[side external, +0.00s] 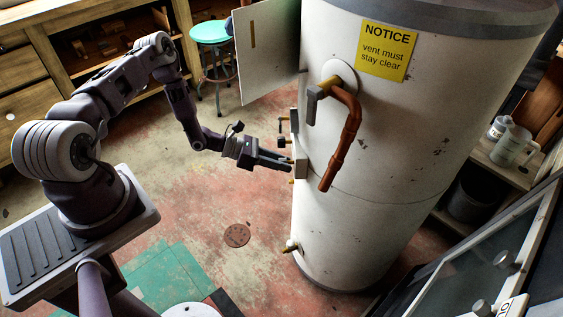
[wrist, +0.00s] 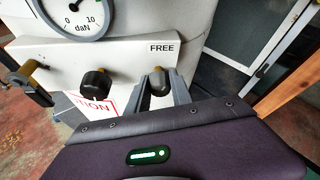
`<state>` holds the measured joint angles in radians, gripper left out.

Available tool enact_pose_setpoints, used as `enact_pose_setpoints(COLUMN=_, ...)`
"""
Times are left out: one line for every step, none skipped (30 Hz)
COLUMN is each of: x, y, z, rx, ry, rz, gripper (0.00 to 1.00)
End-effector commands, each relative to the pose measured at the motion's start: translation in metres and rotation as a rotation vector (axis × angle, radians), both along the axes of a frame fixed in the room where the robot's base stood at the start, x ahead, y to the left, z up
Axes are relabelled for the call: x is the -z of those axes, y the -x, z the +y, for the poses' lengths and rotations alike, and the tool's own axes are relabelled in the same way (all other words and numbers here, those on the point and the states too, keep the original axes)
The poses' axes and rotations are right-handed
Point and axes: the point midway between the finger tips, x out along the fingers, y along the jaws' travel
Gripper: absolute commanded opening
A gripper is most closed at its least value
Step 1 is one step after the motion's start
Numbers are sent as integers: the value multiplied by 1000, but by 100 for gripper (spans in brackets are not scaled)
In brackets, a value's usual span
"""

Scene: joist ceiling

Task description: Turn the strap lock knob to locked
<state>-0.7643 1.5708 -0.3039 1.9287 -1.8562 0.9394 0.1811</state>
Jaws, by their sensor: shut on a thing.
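The strap lock knob (wrist: 160,81) is a dark knob on a white panel (wrist: 125,55), just below the word FREE. In the wrist view my gripper (wrist: 161,88) has one finger on each side of it and is shut on it. Which way the knob points is hard to tell. In the side view my gripper (side external: 290,164) reaches from the left to the small panel on the white tank (side external: 390,130). The knob itself is hard to make out there.
Left of the knob are a black knob (wrist: 96,83), a brass-and-black handle (wrist: 30,78) and a dial gauge (wrist: 73,14) marked daN. An open white door (side external: 266,55) hangs behind. Floor left of the tank is open.

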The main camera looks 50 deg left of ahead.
Motion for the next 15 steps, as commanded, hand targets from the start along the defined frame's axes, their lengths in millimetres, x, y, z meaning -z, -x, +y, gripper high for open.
enact_pose_setpoints(x=-1, y=1, z=0, rx=0, ry=-31, rz=-26, gripper=0)
enact_pose_setpoints(x=-1, y=0, z=-1, rx=1, ry=-53, rz=-44, gripper=0)
enact_pose_setpoints(x=0, y=1, z=-1, rx=2, ry=-83, rz=-69, gripper=0)
enact_pose_setpoints(x=0, y=1, z=0, rx=0, ry=-104, rz=-87, gripper=0)
enact_pose_setpoints(x=0, y=1, z=0, rx=0, ry=-127, rz=-105, gripper=0)
enact_pose_setpoints(x=0, y=1, z=0, rx=0, ry=-156, rz=-129, gripper=0)
enact_pose_setpoints(x=0, y=1, z=-1, rx=2, ry=-177, rz=-148, gripper=0)
enact_pose_setpoints(x=0, y=1, z=0, rx=0, ry=-200, rz=-166, gripper=0)
enact_pose_setpoints(x=0, y=1, z=-1, rx=1, ry=-229, rz=-190, gripper=0)
enact_pose_setpoints(x=0, y=1, z=-1, rx=1, ry=-250, rz=-210, gripper=0)
enact_pose_setpoints(x=0, y=1, z=-1, rx=1, ry=-273, rz=-227, gripper=0)
enact_pose_setpoints(x=0, y=1, z=-1, rx=1, ry=-302, rz=-251, gripper=0)
enact_pose_setpoints(x=0, y=1, z=-1, rx=1, ry=-324, rz=-270, gripper=0)
enact_pose_setpoints(x=0, y=1, z=-1, rx=1, ry=-346, rz=-289, gripper=0)
enact_pose_setpoints(x=0, y=1, z=-1, rx=2, ry=-375, rz=-313, gripper=0)
